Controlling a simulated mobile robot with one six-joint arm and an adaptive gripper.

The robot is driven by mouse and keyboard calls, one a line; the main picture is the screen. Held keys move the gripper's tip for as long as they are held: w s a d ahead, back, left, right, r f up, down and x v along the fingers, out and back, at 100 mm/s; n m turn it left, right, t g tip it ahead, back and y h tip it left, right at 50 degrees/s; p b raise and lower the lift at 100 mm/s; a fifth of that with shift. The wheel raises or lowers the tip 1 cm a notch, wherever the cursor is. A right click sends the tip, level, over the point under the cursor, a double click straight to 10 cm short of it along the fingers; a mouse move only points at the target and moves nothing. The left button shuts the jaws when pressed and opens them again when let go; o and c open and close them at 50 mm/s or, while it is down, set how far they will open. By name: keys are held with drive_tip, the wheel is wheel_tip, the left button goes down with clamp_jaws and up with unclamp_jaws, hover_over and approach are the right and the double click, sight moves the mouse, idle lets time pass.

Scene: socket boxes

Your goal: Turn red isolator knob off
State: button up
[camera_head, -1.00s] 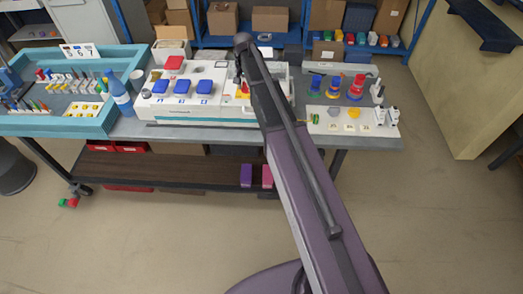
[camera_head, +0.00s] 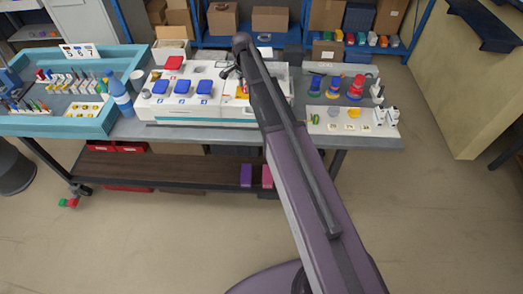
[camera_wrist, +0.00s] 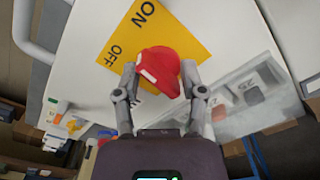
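The red isolator knob (camera_wrist: 160,68) sits on a yellow plate (camera_wrist: 190,35) lettered ON and OFF, fixed to a white panel. Its white mark is on its left side in the wrist view, the side nearer the word OFF. My gripper (camera_wrist: 158,75) has one finger on each side of the knob, with the tips close against it, and looks shut on it. The exact contact at the left finger is hard to see. In the head view the knob (camera_head: 242,91) is small and partly hidden by my arm, with my gripper (camera_head: 229,73) just above and left of it.
Red and blue stacked parts (camera_head: 355,86) stand to the right.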

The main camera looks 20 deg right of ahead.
drive_tip(key=shift+r+p, duration=6.5)
drive_tip(key=shift+r, duration=0.35)
drive_tip(key=s+f+n+b, duration=0.6)
drive_tip(key=s+f+b, duration=0.3)
drive_tip(key=s, duration=0.6)
drive_tip(key=s+a+f+n+b, duration=0.1)
drive_tip(key=s+f+n+b, duration=0.5)
drive_tip(key=s, duration=0.9)
wheel_tip(320, 180, down, 3)
drive_tip(key=b, duration=0.2)
drive_tip(key=shift+r+n+b, duration=0.15)
drive_tip(key=shift+n+b, duration=0.25)
drive_tip(key=shift+s+a, duration=0.1)
drive_tip(key=shift+a, duration=0.05)
drive_tip(key=shift+s, duration=0.2)
